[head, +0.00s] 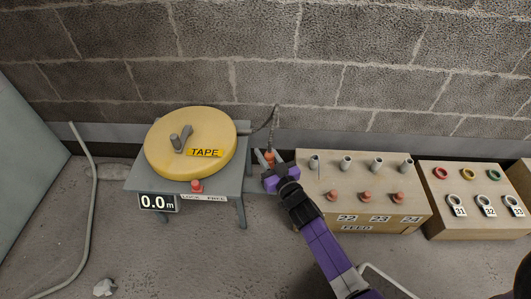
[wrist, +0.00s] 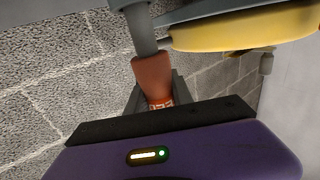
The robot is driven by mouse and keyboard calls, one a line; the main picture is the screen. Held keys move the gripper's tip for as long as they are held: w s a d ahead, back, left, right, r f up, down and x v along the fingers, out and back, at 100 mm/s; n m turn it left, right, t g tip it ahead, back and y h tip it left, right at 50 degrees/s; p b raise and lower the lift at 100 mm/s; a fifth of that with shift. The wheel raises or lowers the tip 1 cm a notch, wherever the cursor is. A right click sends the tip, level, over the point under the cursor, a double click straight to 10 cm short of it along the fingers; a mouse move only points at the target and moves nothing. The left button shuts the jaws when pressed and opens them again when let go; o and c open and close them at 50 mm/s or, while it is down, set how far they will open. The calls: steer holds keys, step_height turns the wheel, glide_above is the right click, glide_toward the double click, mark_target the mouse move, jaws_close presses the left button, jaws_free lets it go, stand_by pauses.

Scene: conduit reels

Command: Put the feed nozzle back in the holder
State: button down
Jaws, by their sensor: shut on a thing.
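The feed nozzle, an orange-red piece, is between the fingers of my gripper (head: 269,160) in the head view. It shows larger as an orange-brown body (wrist: 152,76) in the wrist view, with small pale markings low on it. A grey tube (wrist: 140,30) rises from its end. In the head view a dark cable runs from the yellow tape reel (head: 190,145) towards the nozzle. My gripper is shut on the nozzle, just right of the reel stand (head: 222,184). I cannot make out a holder for certain.
The feed box (head: 330,172) stands to the right, with several grey pipe stubs and orange-red pieces on top. Another box (head: 450,178) with coloured rings is further right. The stand carries a 0.0 m display (head: 157,202) and a red knob (head: 196,186). A block wall is behind.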

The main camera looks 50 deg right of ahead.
steer(key=shift+f+b, duration=1.65)
steer(key=shift+f, duration=0.3)
steer(key=c, duration=0.6)
jaws_free()
steer(key=shift+o, duration=0.2)
steer(key=shift+r, duration=0.1)
step_height(320, 180, up, 10)
steer(key=p, duration=1)
